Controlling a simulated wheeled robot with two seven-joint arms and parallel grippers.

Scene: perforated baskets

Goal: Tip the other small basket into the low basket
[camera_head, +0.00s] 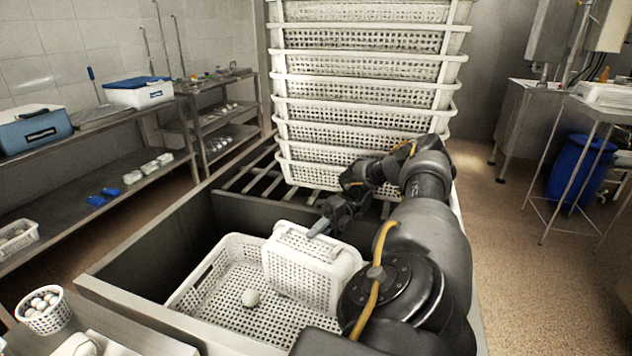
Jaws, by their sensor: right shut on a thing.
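The low basket (190,296) is white and perforated and sits inside a dark, deep-walled bin. One pale round ball (250,298) lies on its floor. My right gripper (318,229) is shut on the rim of a small white basket (308,268). My left gripper is not in view.
A tall stack of white baskets (365,85) stands behind on a slatted rack. A small basket full of pale balls (45,311) is at the lower left. Shelves (150,130) line the left wall. A blue barrel (581,172) stands at the right beyond open floor.

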